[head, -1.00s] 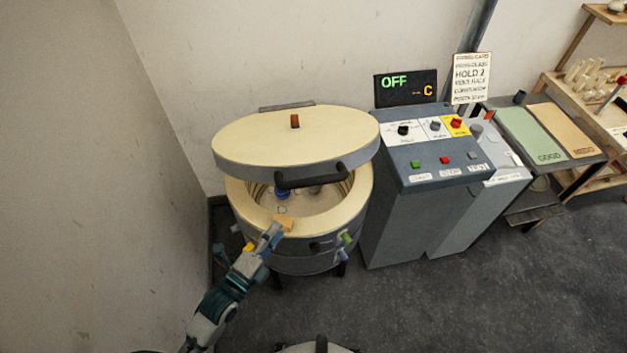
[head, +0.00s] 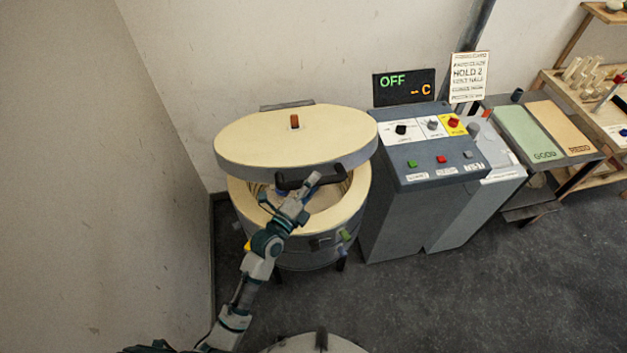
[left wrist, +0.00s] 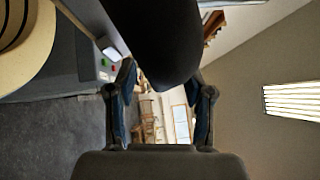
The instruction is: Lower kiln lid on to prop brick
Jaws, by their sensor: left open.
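The kiln lid (head: 270,137) is a cream disc with a grey edge, raised at an angle above the round kiln (head: 346,208). Its dark handle (head: 287,184) is at the lid's front edge. My left gripper (head: 313,181) is open at the handle, with my arm across the kiln's front rim. In the left wrist view, a large dark bar, likely the handle (left wrist: 165,40), lies between the spread fingers (left wrist: 162,98). I cannot make out the prop brick; my arm covers part of the front rim. My right gripper is not in view.
A grey control cabinet (head: 400,210) with coloured buttons stands close to the kiln's right. An OFF display (head: 404,86) hangs behind it. Green and orange sorting boards (head: 531,132) are further right. A wall is close on the left. The front floor is clear.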

